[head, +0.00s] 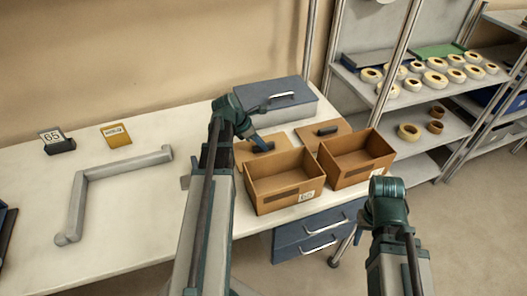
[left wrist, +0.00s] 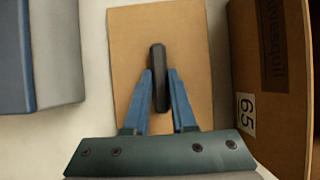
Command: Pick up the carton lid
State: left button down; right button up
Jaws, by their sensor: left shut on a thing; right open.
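The carton lid (head: 243,154) is a flat brown board with a black bar handle, lying at the back of the left carton. It fills the middle of the left wrist view (left wrist: 135,35), where the black handle (left wrist: 158,60) stands between the blue fingers. My left gripper (head: 262,147) is shut on this handle. The lid looks flat, and I see no clear gap under it. A second brown lid (head: 335,140) with a black handle lies behind the right carton. My right gripper (head: 388,200) is at the right, beyond the table's front edge, its fingers hidden; it holds nothing that I see.
Two open cartons, the left (head: 284,195) and the right (head: 357,175), stand at the table's front edge. A grey-blue case (head: 275,100) is close behind the lids. A grey angled bar (head: 110,175) lies left. A rack (head: 420,100) with tape reels stands right.

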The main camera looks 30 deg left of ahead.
jog(key=shift+r, duration=0.1)
pick_arm(q)
notch_tip(320, 180, up, 10)
jog(key=p, duration=1)
pick_arm(e)
notch_tip(320, 180, up, 10)
pick_arm(q)
jog(key=shift+r, duration=0.1)
